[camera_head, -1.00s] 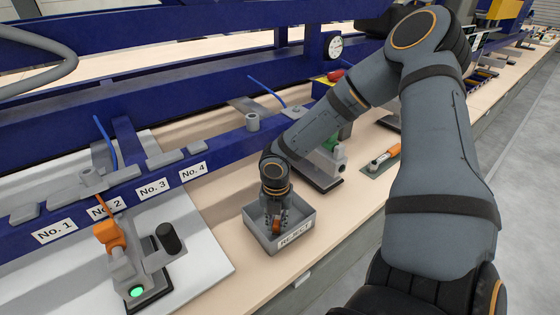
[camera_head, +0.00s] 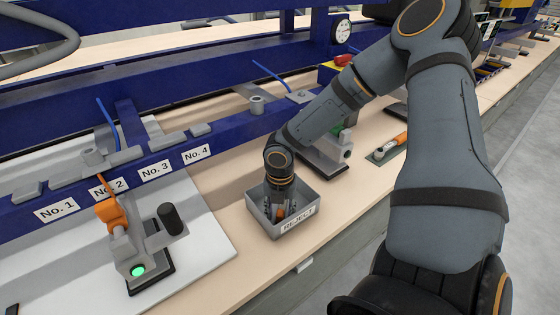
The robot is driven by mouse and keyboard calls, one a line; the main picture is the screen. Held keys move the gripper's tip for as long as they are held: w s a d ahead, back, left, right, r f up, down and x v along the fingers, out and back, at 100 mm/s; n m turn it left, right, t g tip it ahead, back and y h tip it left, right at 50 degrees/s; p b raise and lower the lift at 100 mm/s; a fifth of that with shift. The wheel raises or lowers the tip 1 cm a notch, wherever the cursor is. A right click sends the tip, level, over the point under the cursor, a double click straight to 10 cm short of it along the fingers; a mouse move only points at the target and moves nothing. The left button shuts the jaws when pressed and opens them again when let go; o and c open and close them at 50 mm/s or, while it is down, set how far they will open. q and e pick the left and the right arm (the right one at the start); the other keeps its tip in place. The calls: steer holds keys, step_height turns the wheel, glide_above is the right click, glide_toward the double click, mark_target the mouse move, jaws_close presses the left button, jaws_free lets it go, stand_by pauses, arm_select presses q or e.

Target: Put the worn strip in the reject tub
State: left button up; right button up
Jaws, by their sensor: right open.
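The reject tub (camera_head: 261,220) is a small grey open box with a REJECT label on its front, standing on the bench near the middle of the view. My right gripper (camera_head: 280,213) points down into the tub, with its fingers below the rim. It is open. A small orange-brown piece (camera_head: 281,213) shows between or just by its fingers; I cannot tell whether it is the worn strip or whether it touches the tub floor. My left gripper is not in view.
At left, a clamp with an orange handle (camera_head: 108,211) and a lit green button (camera_head: 138,271) stands on a white plate. A blue rail (camera_head: 110,182) carries labels No. 1 to No. 4. Another fixture (camera_head: 325,157) stands behind the tub. An orange-handled tool (camera_head: 391,147) lies farther right.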

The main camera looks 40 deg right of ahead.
steer(key=shift+r, duration=0.25)
step_height(320, 180, up, 6)
steer(key=shift+w+f+p, duration=0.1)
steer(key=shift+p, duration=0.9)
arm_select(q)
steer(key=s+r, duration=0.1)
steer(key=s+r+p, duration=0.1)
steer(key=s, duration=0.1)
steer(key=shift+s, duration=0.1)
arm_select(e)
step_height(320, 180, up, 6)
steer(key=shift+f, duration=0.1)
